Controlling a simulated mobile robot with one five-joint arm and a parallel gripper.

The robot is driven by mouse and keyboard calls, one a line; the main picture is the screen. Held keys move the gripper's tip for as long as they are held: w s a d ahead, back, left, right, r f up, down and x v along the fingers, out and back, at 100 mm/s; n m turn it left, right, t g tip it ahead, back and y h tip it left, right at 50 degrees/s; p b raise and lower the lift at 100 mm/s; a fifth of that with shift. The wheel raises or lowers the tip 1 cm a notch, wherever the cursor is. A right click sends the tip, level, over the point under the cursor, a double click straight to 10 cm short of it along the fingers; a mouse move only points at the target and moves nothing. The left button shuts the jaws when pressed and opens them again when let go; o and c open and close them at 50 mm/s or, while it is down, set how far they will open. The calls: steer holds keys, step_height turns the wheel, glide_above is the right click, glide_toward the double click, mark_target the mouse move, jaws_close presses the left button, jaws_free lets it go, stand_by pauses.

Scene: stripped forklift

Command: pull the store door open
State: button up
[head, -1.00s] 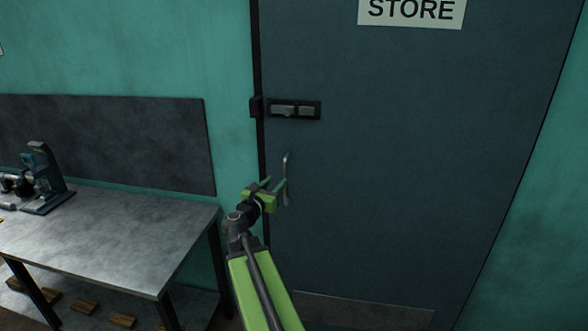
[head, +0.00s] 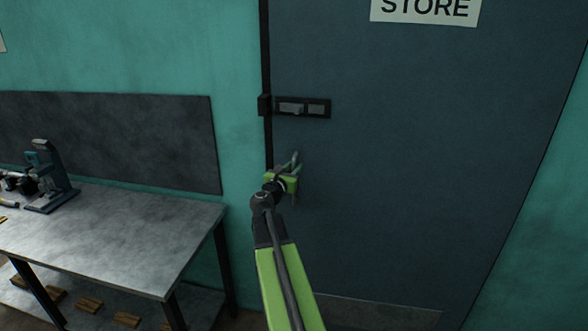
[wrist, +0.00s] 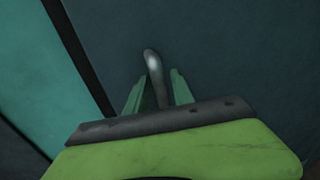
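The store door (head: 430,180) is a dark blue-grey panel and stands shut in its frame. Its pull handle (wrist: 153,66) is a slim, curved grey metal bar near the door's left edge. My green gripper (head: 297,167) is at the handle in the head view and hides most of it. In the wrist view my gripper's two fingers (wrist: 157,88) stand on either side of the handle, with a gap visible at least on the left. The fingers look open around the bar. A latch (head: 302,107) with a grey slide is mounted above the handle.
A metal workbench (head: 120,235) stands at the left against the teal wall, with a small machine (head: 48,180) on it. Wooden blocks lie on its lower shelf. A STORE sign (head: 426,10) is high on the door. The space right of my arm looks clear.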

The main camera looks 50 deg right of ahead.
jaws_close()
stand_by(1.2)
